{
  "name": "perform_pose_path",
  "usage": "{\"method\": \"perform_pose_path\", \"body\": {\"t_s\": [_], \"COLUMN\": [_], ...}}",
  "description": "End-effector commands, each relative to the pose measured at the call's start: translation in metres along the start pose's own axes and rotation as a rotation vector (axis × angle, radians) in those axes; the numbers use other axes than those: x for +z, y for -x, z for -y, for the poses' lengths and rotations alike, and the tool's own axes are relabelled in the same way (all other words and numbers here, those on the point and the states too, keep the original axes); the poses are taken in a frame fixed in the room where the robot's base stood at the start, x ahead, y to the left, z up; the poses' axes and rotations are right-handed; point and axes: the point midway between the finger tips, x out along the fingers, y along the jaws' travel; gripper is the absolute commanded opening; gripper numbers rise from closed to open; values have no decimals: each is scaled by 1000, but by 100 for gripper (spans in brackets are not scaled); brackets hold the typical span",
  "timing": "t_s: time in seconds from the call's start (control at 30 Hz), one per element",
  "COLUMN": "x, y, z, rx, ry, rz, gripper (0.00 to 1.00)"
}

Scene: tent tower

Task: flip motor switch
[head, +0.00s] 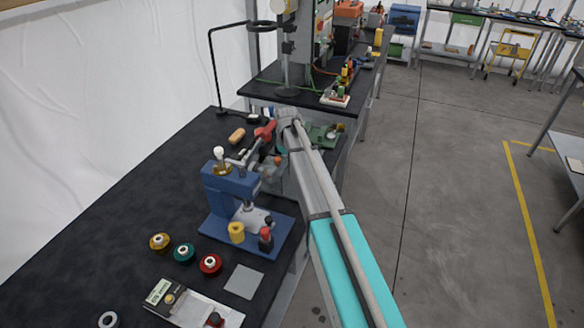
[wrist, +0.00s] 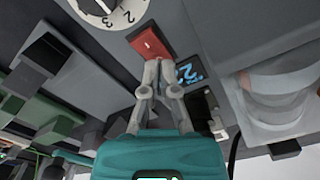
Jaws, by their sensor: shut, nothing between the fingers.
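In the wrist view a red rocker switch (wrist: 150,44) sits on a grey panel at the upper middle. A white dial (wrist: 112,10) with black markings is up and left of it, partly cut off by the frame edge. A dark display with blue characters (wrist: 188,72) is to its lower right. My gripper (wrist: 160,66) is shut and empty, its fingertips at the lower edge of the switch. I cannot tell whether they touch it. In the head view my arm reaches over the bench, and the switch and fingertips cannot be made out.
A blue bench press (head: 232,190) stands on the black bench (head: 100,200), left of my arm. Yellow, teal and red spools (head: 210,264) and a grey meter-like box (head: 190,305) lie in front of it. The floor (head: 440,180) to the right is clear.

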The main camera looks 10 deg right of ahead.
Motion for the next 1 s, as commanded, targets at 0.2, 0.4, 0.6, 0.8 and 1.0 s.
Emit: {"method": "perform_pose_path", "body": {"t_s": [0.2,0.4,0.6,0.8,1.0], "x": [0,0,0,0,0], "y": [16,27,38,50,58], "z": [0,0,0,0,0], "rx": [0,0,0,0,0], "ry": [0,0,0,0,0], "rz": [0,0,0,0,0], "gripper": [0,0,0,0,0]}}
